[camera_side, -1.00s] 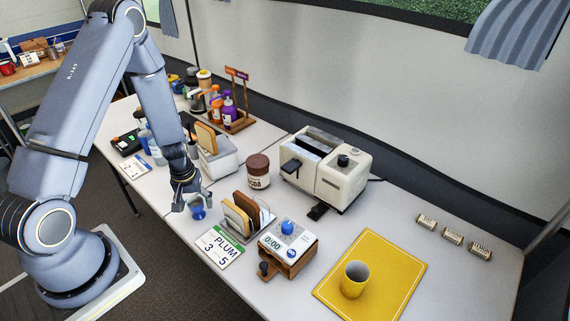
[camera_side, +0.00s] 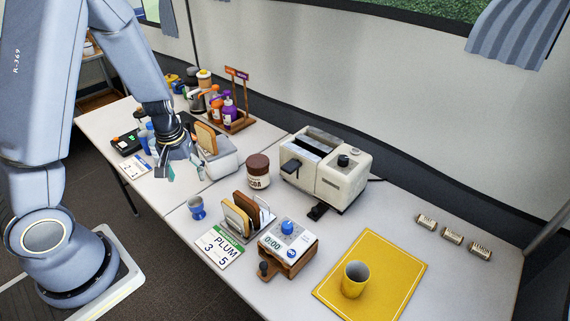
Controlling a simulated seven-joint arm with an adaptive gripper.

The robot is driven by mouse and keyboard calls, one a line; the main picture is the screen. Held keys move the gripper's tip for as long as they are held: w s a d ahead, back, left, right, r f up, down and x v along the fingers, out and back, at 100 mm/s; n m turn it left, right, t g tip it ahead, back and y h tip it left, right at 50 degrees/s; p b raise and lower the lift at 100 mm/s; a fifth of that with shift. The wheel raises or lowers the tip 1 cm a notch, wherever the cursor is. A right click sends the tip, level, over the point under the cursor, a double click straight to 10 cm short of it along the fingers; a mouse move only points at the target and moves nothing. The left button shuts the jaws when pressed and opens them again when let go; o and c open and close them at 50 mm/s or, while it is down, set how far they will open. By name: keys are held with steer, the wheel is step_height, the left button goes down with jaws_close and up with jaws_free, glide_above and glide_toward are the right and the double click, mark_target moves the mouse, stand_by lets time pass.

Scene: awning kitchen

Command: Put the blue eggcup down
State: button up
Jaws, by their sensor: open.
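The blue eggcup (camera_side: 197,208) stands upright on the white table (camera_side: 262,296), left of the toast rack (camera_side: 243,217) and behind the PLUM card (camera_side: 220,246). My gripper (camera_side: 186,173) is open and empty. It is above and behind the eggcup in the picture, apart from it, near the grey toaster with a slice of bread (camera_side: 216,155). Nothing hides the eggcup.
A brown-lidded jar (camera_side: 258,171) and a cream toaster (camera_side: 325,168) stand behind the rack. A timer box (camera_side: 288,248) sits right of the card. A yellow mat (camera_side: 396,262) bears a yellow mug (camera_side: 354,279). A bottle rack (camera_side: 238,121) stands farther back.

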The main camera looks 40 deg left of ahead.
steer(key=d+r+m+t+h, duration=0.1)
steer(key=d+r+m, duration=0.1)
steer(key=d+r, duration=0.4)
steer(key=d+r+m+t+h, duration=0.1)
steer(key=d+r+m+t, duration=0.2)
steer(key=r, duration=0.6)
steer(key=s+d+r+m+y, duration=0.1)
steer(key=s+d+r+m, duration=0.2)
steer(key=s+r, duration=0.5)
steer(key=shift+s+d+m, duration=0.4)
steer(key=shift+s+d, duration=0.2)
steer(key=shift+d, duration=0.1)
